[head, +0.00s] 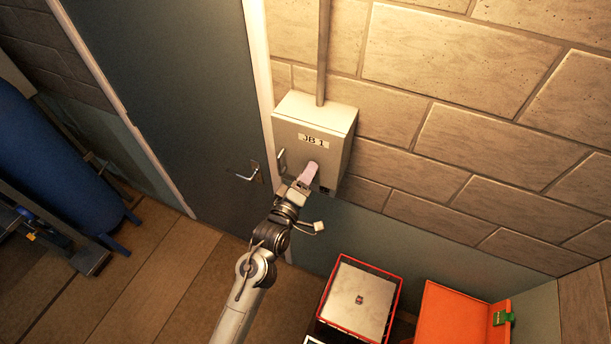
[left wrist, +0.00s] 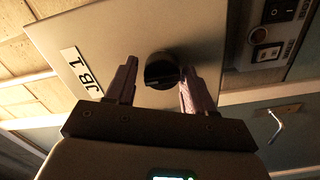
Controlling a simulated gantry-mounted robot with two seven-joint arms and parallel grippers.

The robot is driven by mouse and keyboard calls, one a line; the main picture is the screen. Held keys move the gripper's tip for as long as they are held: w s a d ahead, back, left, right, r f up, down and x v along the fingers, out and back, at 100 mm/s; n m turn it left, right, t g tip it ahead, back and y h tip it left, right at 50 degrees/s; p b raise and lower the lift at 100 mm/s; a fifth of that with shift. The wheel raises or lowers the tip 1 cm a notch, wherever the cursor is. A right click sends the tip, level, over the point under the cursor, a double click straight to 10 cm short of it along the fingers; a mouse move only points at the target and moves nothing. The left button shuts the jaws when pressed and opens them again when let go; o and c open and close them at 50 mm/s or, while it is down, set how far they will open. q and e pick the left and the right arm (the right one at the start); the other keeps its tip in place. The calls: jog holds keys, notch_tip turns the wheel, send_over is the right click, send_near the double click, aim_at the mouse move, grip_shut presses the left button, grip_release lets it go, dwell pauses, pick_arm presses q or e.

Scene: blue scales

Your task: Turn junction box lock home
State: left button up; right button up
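The junction box (head: 299,125) is a pale wall box with a "JB 1" label on its front; its front face also fills much of the left wrist view (left wrist: 205,25). Its lock (left wrist: 160,68) is a round black knob on that face. In the head view the lock is hidden behind my gripper. My left gripper (head: 309,172) is at the lower front of the box. In the left wrist view its two fingers (left wrist: 158,70) stand apart with the knob between them. The right finger looks close to the knob; I cannot tell if it touches. My right gripper is out of view.
A grey door with a lever handle (head: 256,170) is left of the box. A switch panel (left wrist: 270,40) shows in the left wrist view. A red-rimmed crate (head: 398,290) and an orange case (head: 455,315) are on the floor at lower right. A blue tank (head: 55,160) stands far left.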

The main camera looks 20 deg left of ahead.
pick_arm(q)
jog(key=shift+o, duration=0.7)
jog(key=shift+s+f, duration=0.1)
jog(key=shift+s, duration=0.05)
jog(key=s+b, duration=0.3)
jog(key=s, duration=0.7)
jog(key=shift+s+a+b, duration=0.25)
jog(key=shift+s+b, duration=0.05)
